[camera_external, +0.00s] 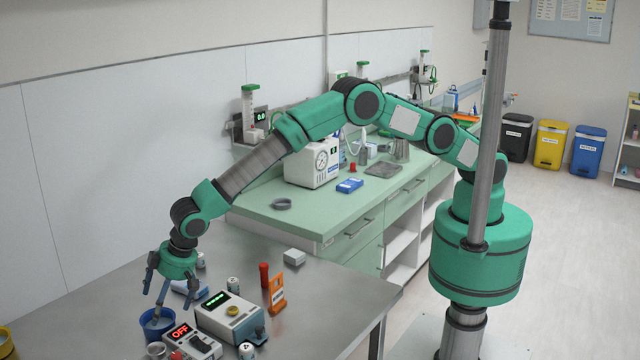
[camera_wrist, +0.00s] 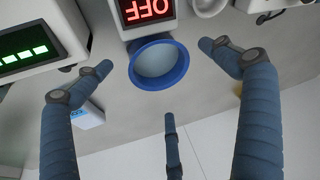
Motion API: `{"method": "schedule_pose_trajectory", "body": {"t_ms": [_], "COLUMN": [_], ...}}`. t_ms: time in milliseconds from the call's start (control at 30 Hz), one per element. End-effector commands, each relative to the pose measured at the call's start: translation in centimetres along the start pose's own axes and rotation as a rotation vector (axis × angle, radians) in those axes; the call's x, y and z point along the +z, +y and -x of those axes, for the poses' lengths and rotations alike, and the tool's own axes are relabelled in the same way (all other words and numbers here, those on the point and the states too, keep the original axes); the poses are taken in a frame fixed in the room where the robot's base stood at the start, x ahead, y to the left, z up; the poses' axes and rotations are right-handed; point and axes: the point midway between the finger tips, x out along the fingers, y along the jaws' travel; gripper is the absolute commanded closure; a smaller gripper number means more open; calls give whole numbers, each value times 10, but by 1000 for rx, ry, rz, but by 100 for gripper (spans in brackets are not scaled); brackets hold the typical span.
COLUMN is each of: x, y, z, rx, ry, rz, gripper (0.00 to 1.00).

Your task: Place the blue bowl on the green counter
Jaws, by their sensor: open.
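The blue bowl (camera_external: 148,331) stands on the grey metal table at the lower left. In the wrist view the bowl (camera_wrist: 160,84) shows its round blue rim and pale inside, at the top centre. My gripper (camera_external: 157,308) points down right above the bowl.
Beside the bowl are a device reading OFF (camera_external: 193,345) and a white device with a green display (camera_external: 229,315). An orange stand (camera_external: 277,290) and small cans stand nearby.

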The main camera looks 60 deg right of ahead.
Motion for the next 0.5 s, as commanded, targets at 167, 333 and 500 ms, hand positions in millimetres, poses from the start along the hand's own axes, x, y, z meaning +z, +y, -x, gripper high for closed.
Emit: {"method": "schedule_pose_trajectory", "body": {"t_ms": [167, 333, 500], "x": [0, 2, 4], "y": [0, 0, 0], "z": [-2, -11, -27], "rx": [0, 1, 0], "ry": [-1, -1, 0], "rz": [0, 0, 0], "gripper": [4, 4, 4]}}
